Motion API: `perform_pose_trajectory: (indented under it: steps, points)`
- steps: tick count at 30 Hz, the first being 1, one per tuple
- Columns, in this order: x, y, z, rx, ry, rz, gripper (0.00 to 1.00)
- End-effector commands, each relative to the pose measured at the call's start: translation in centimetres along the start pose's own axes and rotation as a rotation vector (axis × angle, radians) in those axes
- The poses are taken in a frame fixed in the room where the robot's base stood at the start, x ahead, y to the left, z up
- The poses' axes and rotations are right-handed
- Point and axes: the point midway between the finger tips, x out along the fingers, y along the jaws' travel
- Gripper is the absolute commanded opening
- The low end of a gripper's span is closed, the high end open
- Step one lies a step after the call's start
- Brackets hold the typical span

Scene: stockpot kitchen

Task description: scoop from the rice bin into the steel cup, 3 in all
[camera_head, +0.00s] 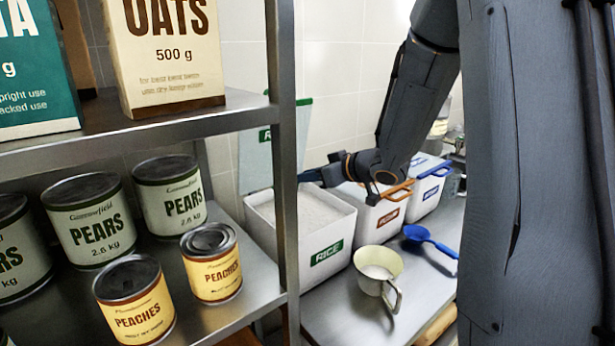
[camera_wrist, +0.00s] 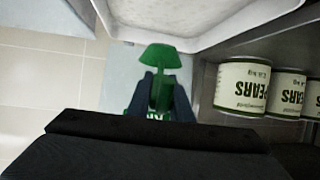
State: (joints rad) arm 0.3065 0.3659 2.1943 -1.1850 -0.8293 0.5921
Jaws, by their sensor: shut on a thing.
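The rice bin (camera_head: 326,250) is a white box with a green RICE label, open and filled with pale rice (camera_head: 305,208). The steel cup (camera_head: 381,272) stands upright on the counter to its right, with something white inside. My gripper (camera_wrist: 160,93) is shut on a green scoop (camera_wrist: 168,57), seen between the fingers in the wrist view. The bin's pale rim (camera_wrist: 215,32) shows close beyond it. In the head view, the shelf post hides my fingertips and the scoop near the bin. I cannot tell if the scoop holds rice.
A pale panel with a green label (camera_head: 264,136) stands upright behind the rice bin. Lidded bins with orange (camera_head: 390,212) and blue (camera_head: 428,182) handles stand farther right. A blue scoop (camera_head: 428,241) lies near the cup. A metal shelf (camera_head: 150,135) with cans blocks the left.

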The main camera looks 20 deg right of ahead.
Motion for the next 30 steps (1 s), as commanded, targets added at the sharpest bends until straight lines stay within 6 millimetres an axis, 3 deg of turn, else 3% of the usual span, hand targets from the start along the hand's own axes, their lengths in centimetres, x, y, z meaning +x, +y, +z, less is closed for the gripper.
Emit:
perform_pose_trajectory:
  steps: [30]
  points:
    - [3.2,0.0,7.0,0.001,0.001,0.000,0.00]
